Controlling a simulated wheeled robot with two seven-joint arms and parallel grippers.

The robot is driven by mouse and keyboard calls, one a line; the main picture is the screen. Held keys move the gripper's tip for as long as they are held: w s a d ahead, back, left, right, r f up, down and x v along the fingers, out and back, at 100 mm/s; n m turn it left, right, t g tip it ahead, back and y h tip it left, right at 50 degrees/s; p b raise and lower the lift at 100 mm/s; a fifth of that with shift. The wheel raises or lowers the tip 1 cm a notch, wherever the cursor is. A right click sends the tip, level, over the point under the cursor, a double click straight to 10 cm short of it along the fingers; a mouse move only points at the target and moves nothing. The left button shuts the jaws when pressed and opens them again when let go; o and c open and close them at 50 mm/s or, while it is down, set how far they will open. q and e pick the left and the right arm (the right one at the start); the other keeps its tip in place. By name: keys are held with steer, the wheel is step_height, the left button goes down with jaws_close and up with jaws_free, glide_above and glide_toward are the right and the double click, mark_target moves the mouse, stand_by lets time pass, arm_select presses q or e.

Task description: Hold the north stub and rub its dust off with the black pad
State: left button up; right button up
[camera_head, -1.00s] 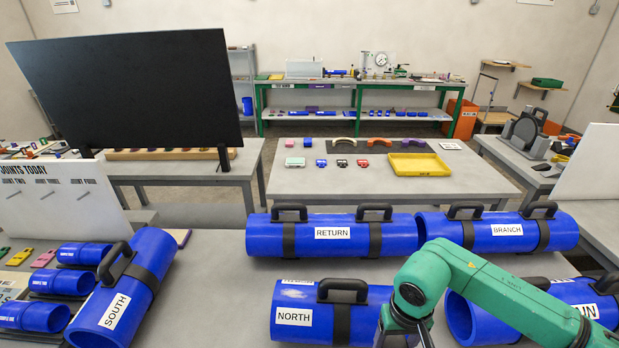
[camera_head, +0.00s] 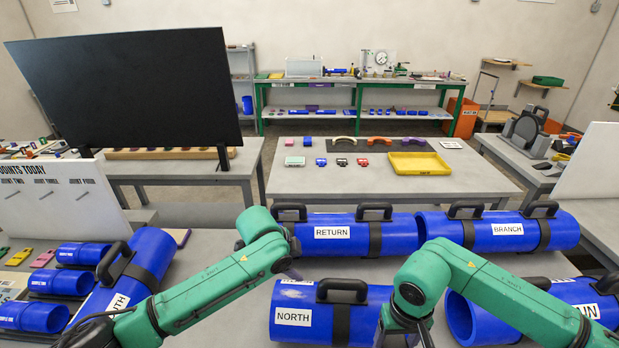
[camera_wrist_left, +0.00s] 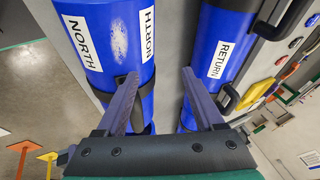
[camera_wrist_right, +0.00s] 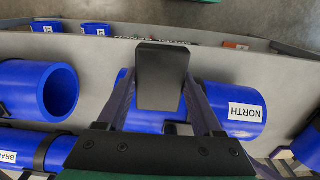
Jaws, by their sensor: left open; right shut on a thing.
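The north stub (camera_head: 310,322) is a blue pipe with a black strap and handle, lying on the near table. A pale dust patch (camera_wrist_left: 118,38) shows on it beside a NORTH label in the left wrist view. My left gripper (camera_wrist_left: 160,85) is open and empty, its fingers pointing towards the table between the north stub and the return pipe (camera_wrist_left: 222,50). My right gripper (camera_wrist_right: 160,90) is shut on the black pad (camera_wrist_right: 162,70), with the north stub behind it in the right wrist view. The right fingers are hidden in the head view.
The return pipe and branch pipe (camera_head: 487,236) lie along the table's far side. The south pipe (camera_head: 152,254) lies at the left, beside several short blue pipes (camera_head: 82,254). Another blue pipe (camera_head: 462,318) lies right of the north stub, partly behind my right arm.

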mark_target(329, 283)
arm_select(q)
steer(key=s+d+r+m+g+h, duration=0.1)
steer(key=s+d+r+g, duration=0.1)
steer(key=s+d+r, duration=0.3)
steer(key=x, duration=0.9)
steer(key=shift+s+d+f, duration=0.1)
steer(key=shift+d+f, duration=0.2)
steer(key=shift+d, duration=0.05)
steer(key=shift+a, duration=0.1)
jaws_close()
steer(key=shift+s+f, duration=0.15)
steer(key=shift+f, duration=0.05)
stand_by(0.3)
